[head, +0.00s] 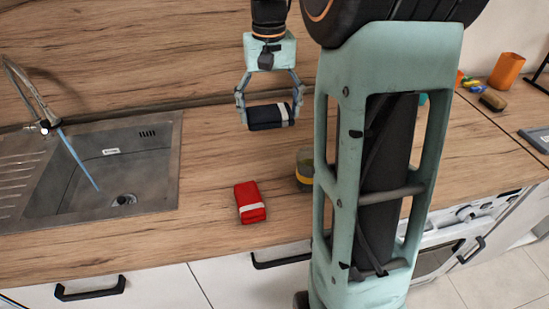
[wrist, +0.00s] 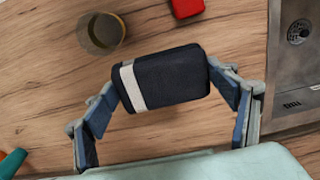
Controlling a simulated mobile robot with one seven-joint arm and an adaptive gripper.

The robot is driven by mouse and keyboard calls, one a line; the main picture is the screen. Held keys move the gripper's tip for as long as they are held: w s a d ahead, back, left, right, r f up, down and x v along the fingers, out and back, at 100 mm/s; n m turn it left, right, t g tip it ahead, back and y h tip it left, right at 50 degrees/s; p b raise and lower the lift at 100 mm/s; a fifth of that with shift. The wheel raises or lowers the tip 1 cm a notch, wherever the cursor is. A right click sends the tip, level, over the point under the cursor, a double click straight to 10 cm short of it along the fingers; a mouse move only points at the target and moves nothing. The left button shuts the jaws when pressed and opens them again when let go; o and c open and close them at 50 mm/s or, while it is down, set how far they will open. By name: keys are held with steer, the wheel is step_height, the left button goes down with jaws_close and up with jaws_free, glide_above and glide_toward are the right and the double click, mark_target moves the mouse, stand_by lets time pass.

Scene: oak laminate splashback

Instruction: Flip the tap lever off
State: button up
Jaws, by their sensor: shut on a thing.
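The tap (head: 28,92) is a slim metal spout at the far left of the head view, behind the sink. A blue stream of water (head: 78,160) runs from it into the sink (head: 150,195). A small piece near the tap, likely its lever (head: 44,127), is too small to read its position. My gripper (head: 268,114) is shut on a dark navy block with a white stripe (wrist: 170,80), held over the counter right of the sink, well apart from the tap. In the wrist view both fingers press its ends.
A red block with a pale band (head: 250,203) lies near the counter's front edge. A glass cup (head: 304,170) stands right of it, partly hidden by my body. An orange cup (head: 506,71) and small items are at far right. Bare counter (head: 208,165) lies beside the sink.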

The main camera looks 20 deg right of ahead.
mark_target(271, 173)
step_height(271, 173, down, 17)
steer(key=shift+f+b, duration=0.2)
steer(key=shift+b, duration=0.25)
steer(key=shift+f, duration=0.15)
steer(key=o, duration=1.2)
steer(key=shift+o, duration=0.2)
step_height(271, 173, up, 12)
steer(key=shift+p, duration=0.35)
steer(key=shift+c, duration=0.5)
